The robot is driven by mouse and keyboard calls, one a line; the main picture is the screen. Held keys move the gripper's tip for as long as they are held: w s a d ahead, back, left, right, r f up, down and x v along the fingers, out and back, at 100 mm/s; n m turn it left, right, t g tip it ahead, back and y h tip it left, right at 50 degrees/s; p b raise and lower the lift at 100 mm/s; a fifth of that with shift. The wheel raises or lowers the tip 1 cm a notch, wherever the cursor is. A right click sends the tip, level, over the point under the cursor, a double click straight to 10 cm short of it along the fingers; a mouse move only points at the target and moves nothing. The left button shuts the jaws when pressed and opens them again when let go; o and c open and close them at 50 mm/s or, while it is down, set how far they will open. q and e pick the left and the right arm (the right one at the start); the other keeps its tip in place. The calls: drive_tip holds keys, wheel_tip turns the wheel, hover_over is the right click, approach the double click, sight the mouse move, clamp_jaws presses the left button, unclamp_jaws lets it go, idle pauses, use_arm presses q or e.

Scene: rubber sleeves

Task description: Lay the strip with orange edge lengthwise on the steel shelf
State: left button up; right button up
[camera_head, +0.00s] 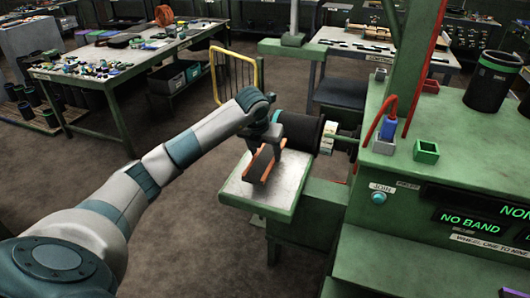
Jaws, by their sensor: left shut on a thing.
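My left arm reaches in from the left, and its left gripper (267,156) is over the small steel shelf (240,187). The gripper is shut on the strip with orange edge (262,169), a narrow dark piece with an orange-brown side. The strip points lengthwise from near the gripper toward the front of the shelf. I cannot tell whether it touches the shelf or hangs just above it. The gripper hides part of the strip. My right gripper is not in view.
Behind the shelf is a black drum (299,131) on the green machine. The machine's console (440,180) stands at the right, with a small green box (426,151) and a black cylinder (492,82) on top. A yellow rail (256,72) stands behind. Open floor lies left of the shelf.

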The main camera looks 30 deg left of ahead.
use_arm(q)
drive_tip(key=shift+f, duration=0.2)
drive_tip(key=shift+w+d+f+b, duration=0.1)
drive_tip(key=shift+d+f+b, duration=0.1)
drive_tip(key=shift+f+b, duration=0.4)
drive_tip(key=shift+w+d+f+b, duration=0.1)
drive_tip(key=shift+d+f+b, duration=0.15)
drive_tip(key=shift+f+b, duration=0.3)
drive_tip(key=shift+d+f+b, duration=0.2)
drive_tip(key=shift+f+b, duration=0.25)
drive_tip(key=shift+f, duration=0.25)
drive_tip(key=shift+f, duration=0.1)
drive_tip(key=o, duration=1.1)
drive_tip(key=shift+o, duration=0.2)
